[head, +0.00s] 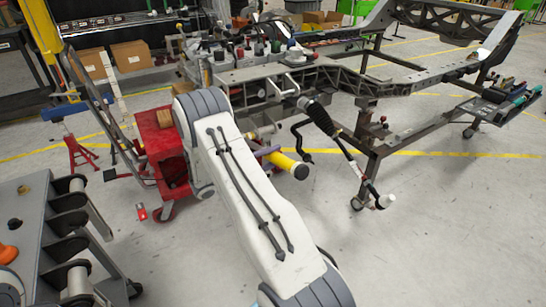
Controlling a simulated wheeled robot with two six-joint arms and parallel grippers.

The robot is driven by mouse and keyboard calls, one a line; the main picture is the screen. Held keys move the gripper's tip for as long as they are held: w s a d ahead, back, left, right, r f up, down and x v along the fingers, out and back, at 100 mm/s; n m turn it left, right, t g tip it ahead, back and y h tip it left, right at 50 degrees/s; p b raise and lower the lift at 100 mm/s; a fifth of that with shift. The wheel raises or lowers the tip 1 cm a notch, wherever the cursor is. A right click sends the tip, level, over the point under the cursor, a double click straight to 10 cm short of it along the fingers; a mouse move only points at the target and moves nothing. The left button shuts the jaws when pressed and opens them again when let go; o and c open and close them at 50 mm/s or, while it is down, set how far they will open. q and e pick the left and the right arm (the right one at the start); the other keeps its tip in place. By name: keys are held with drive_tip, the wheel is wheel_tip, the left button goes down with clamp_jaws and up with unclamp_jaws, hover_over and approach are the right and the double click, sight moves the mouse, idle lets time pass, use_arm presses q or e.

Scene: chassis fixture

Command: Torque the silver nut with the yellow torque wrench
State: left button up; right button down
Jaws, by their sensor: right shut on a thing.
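The yellow torque wrench shows as a thick yellow bar (287,162) jutting out to the right from behind my white right arm, near the middle of the head view. Its other end is hidden by the arm. My right gripper (259,150) is mostly hidden behind the arm link and is shut on the wrench. The chassis frame (345,75) stands just beyond, at the back. I cannot make out the silver nut. My left gripper is not in view.
A red wheeled cart (160,140) stands left of my arm. A grey rack with rollers (45,235) fills the lower left. The floor at lower right is clear.

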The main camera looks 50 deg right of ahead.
drive_tip(key=shift+f, duration=0.2)
idle(0.5)
drive_tip(key=shift+s+f+m+b, duration=0.15)
drive_tip(key=shift+f+m+b, duration=0.35)
drive_tip(key=shift+b, duration=0.55)
drive_tip(key=shift+f+b, duration=0.3)
drive_tip(key=shift+f, duration=0.05)
drive_tip(key=shift+s+f+m+b, duration=0.1)
drive_tip(key=shift+f+m+b, duration=0.2)
drive_tip(key=shift+f+b, duration=0.3)
drive_tip(key=shift+v, duration=1.2)
drive_tip(key=shift+b+v, duration=0.4)
drive_tip(key=shift+v, duration=1.95)
drive_tip(key=shift+r, duration=0.15)
